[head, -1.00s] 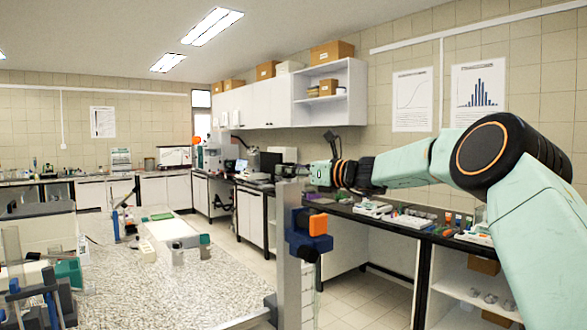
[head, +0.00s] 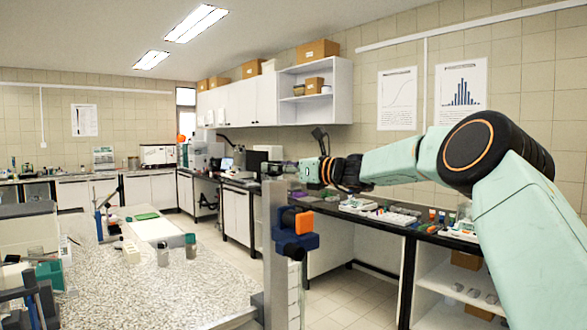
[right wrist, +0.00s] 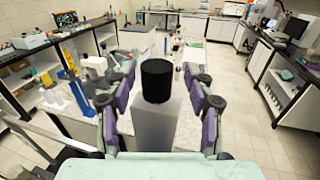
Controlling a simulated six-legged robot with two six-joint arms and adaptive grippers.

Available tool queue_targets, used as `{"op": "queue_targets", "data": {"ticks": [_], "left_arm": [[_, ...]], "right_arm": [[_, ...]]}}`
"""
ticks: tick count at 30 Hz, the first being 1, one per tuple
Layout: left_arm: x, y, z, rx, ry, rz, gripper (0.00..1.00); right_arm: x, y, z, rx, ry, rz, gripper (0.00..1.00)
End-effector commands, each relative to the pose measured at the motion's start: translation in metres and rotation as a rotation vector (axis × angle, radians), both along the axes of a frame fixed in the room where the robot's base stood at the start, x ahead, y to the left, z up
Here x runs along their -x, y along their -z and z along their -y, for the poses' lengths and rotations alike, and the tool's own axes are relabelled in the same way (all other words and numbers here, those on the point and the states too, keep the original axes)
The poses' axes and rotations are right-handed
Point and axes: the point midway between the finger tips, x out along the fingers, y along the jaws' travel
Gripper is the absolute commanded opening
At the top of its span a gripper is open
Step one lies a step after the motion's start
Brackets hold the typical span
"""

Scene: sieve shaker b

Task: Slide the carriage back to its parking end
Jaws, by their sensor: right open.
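A blue carriage (head: 294,238) with an orange block (head: 297,220) sits partway along a pale upright rail (head: 273,255) in the head view. The rail stands by the right end of the speckled bench top. My right gripper (head: 272,170) is at the rail's top, above the carriage and apart from it. In the right wrist view its purple fingers (right wrist: 162,108) are spread wide. A black cylinder (right wrist: 157,80) on a grey block shows between them; I cannot tell whether it is part of me. The carriage cannot be made out in the wrist view. My left gripper is not in view.
The speckled bench (head: 205,295) holds two small cups (head: 163,254), a white block (head: 131,252) and a green box (head: 50,273). A dark-topped side bench (head: 400,228) with trays and bottles runs behind my right arm. Open tiled floor lies between the benches.

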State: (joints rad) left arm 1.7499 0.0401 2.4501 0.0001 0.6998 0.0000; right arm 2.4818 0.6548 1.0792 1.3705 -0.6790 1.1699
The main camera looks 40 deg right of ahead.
Motion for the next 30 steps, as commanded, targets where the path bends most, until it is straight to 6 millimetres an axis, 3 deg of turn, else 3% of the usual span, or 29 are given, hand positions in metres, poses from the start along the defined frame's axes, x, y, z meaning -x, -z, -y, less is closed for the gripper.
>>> {"op": "queue_targets", "data": {"ticks": [18, 30], "left_arm": [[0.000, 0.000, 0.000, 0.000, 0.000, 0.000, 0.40], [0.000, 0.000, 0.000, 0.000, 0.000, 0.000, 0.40]], "right_arm": [[0.082, -0.001, 0.027, -0.006, -0.003, 0.007, 0.54], [0.105, 0.000, 0.037, -0.002, -0.003, 0.002, 0.54]]}}
